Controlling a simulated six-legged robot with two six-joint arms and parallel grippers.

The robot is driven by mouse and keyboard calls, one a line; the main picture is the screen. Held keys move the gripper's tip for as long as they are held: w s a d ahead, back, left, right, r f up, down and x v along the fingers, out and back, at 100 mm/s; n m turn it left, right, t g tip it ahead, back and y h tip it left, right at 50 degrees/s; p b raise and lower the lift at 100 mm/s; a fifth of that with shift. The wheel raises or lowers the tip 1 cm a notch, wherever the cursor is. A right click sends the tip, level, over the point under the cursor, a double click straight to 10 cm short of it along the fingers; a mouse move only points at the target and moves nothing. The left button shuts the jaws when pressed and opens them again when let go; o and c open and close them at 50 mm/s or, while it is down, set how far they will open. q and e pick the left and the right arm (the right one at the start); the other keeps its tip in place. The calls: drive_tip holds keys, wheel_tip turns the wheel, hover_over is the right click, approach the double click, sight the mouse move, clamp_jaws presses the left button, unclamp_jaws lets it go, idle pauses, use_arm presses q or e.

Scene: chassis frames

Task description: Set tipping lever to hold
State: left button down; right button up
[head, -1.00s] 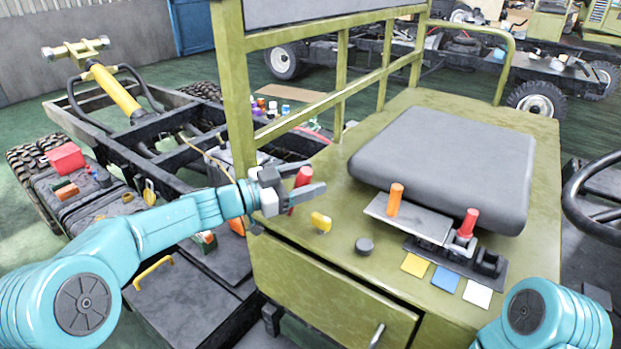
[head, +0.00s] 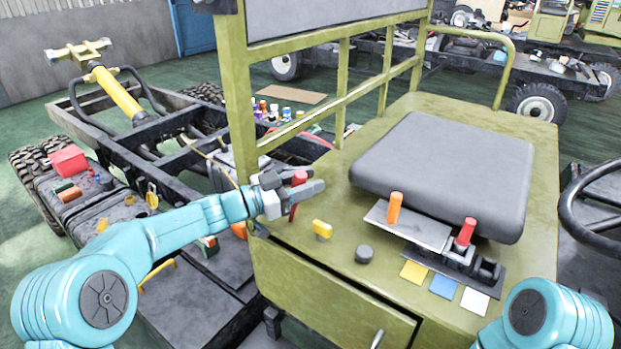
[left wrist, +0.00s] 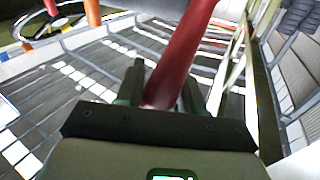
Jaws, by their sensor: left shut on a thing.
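My left gripper (head: 300,188) is shut on a red lever (head: 299,177) at the left front corner of the olive seat box. In the left wrist view the same red lever (left wrist: 180,55) runs up between the two fingers (left wrist: 160,88). Its lower end is hidden there. A second red-handled lever (head: 466,232) stands in a dark slotted bracket at the right, above yellow (head: 413,271), blue (head: 444,282) and white (head: 474,300) patches. I cannot tell from labels which lever is the tipping lever. My right gripper is out of view.
An orange-handled lever (head: 394,208) stands by a grey plate beneath the grey seat cushion (head: 440,170). A yellow knob (head: 321,229) and a black knob (head: 364,253) are right of my left gripper. Olive rails (head: 310,115) rise behind it. A steering wheel (head: 590,205) is far right.

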use_arm(q)
drive_tip(key=c, duration=0.8)
unclamp_jaws()
drive_tip(key=shift+s+a, duration=0.1)
drive_tip(key=shift+a, duration=0.2)
drive_tip(key=b+v, duration=0.4)
drive_tip(key=v, duration=1.1)
drive_tip(key=shift+s+a+f, duration=0.1)
drive_tip(key=shift+s+a, duration=0.15)
drive_tip(key=shift+a, duration=0.05)
